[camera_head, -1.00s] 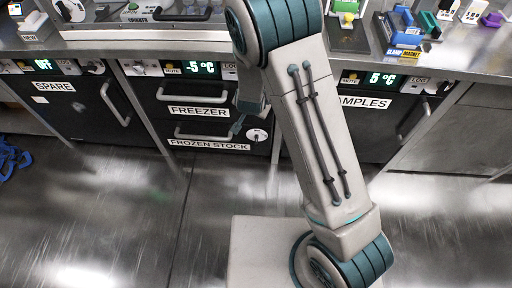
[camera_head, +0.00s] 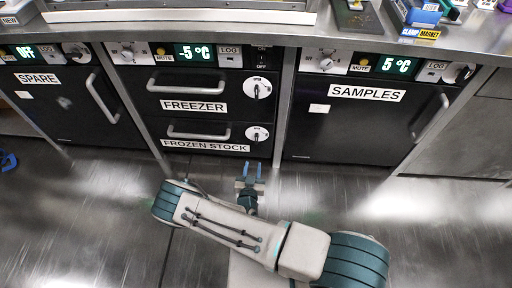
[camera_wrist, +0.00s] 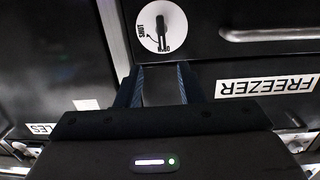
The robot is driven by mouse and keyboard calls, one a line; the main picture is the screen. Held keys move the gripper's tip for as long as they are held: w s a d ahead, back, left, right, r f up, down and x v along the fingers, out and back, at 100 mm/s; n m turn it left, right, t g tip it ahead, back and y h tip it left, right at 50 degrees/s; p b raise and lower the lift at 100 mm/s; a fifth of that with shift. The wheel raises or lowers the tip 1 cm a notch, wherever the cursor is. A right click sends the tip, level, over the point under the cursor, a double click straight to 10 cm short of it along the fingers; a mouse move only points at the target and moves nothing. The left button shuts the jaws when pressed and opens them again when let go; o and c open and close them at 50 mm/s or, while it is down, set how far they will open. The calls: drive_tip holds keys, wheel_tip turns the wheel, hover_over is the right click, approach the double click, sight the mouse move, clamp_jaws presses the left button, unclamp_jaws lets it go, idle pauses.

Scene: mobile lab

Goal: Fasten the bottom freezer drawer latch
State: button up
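The bottom freezer drawer, labelled FROZEN STOCK (camera_head: 205,147), appears closed under the FREEZER drawer (camera_head: 193,106). Its latch, a round white dial with a dark lever, sits at the drawer's right (camera_head: 257,134). In the wrist view, which is upside down, this latch dial (camera_wrist: 162,27) lies just beyond my fingertips. Its lever stands upright in that picture, with SHUT printed to its left and a partly hidden word at its lower end. My gripper (camera_head: 253,168) is open and empty in front of and below the latch; its two fingers (camera_wrist: 159,68) are apart, not touching the lever.
The lower drawer's handle (camera_wrist: 270,32) is beside the dial. The upper drawer has its own latch (camera_head: 257,88). The SAMPLES cabinet (camera_head: 345,125) stands right, SPARE (camera_head: 65,105) left. The counter edge (camera_head: 220,32) overhangs above.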

sight(256, 140)
drive_tip(key=shift+n+t+y, duration=0.3)
drive_tip(key=w+b, duration=0.1)
drive_tip(key=w, duration=0.3)
drive_tip(key=w+b, duration=0.1)
drive_tip(key=w, duration=0.3)
drive_tip(key=w+f+b, duration=0.1)
drive_tip(key=w, duration=0.4)
drive_tip(key=shift+d, duration=0.4)
clamp_jaws()
